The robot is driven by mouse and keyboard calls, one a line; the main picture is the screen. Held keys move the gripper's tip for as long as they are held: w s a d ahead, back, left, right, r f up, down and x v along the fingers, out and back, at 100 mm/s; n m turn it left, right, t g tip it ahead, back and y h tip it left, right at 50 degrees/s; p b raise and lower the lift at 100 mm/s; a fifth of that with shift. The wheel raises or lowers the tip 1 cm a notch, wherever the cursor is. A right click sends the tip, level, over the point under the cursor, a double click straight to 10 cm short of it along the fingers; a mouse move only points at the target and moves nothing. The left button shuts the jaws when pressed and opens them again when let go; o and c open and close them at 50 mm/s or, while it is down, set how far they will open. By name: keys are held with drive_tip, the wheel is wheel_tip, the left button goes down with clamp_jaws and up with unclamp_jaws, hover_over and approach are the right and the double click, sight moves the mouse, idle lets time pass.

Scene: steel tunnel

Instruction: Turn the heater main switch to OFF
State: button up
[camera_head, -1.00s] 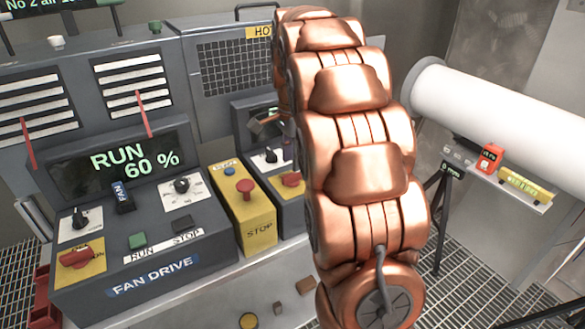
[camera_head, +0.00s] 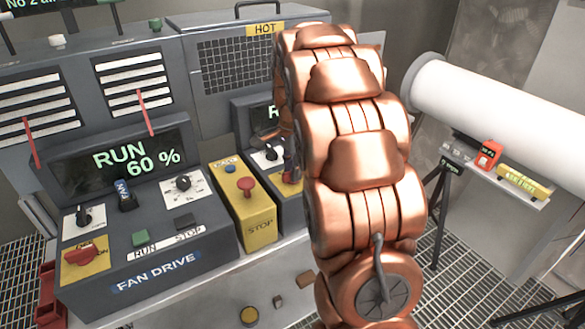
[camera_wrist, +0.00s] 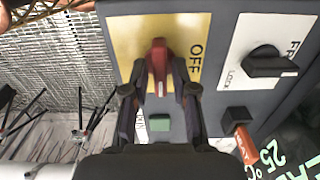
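The heater main switch is a red handle (camera_wrist: 158,66) on a yellow plate (camera_wrist: 130,45) in the wrist view. The word OFF is printed sideways to the right of it. The handle runs up and down in the picture. My gripper (camera_wrist: 159,90) is open, with one dark fingertip on each side of the handle's lower end. Gaps show between the fingertips and the handle; I see no clear contact. In the head view, my copper arm covers most of the heater box (camera_head: 262,185), and the switch is largely hidden there.
A black knob (camera_wrist: 272,63) marked LOCK and a green button (camera_wrist: 159,123) sit near the switch. In the head view, a yellow STOP box (camera_head: 254,215) with a red button stands left of the heater box. The fan drive box (camera_head: 175,240) is further left.

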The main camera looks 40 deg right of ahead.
clamp_jaws()
drive_tip(key=shift+f+n+b, duration=0.1)
drive_tip(key=shift+n+b, duration=0.2)
drive_tip(key=shift+b, duration=0.2)
drive_tip(key=shift+f+n+b, duration=0.15)
drive_tip(key=shift+n+b, duration=0.85)
drive_tip(key=shift+b, duration=0.2)
drive_tip(key=n+b, duration=0.6)
drive_tip(key=n, duration=0.3)
drive_tip(key=shift+n+b, duration=0.3)
drive_tip(key=shift+n, duration=0.1)
drive_tip(key=n, duration=0.3)
drive_tip(key=n+b, duration=0.1)
drive_tip(key=n, duration=0.1)
drive_tip(key=shift+r, duration=0.25)
drive_tip(key=shift+n, duration=0.4)
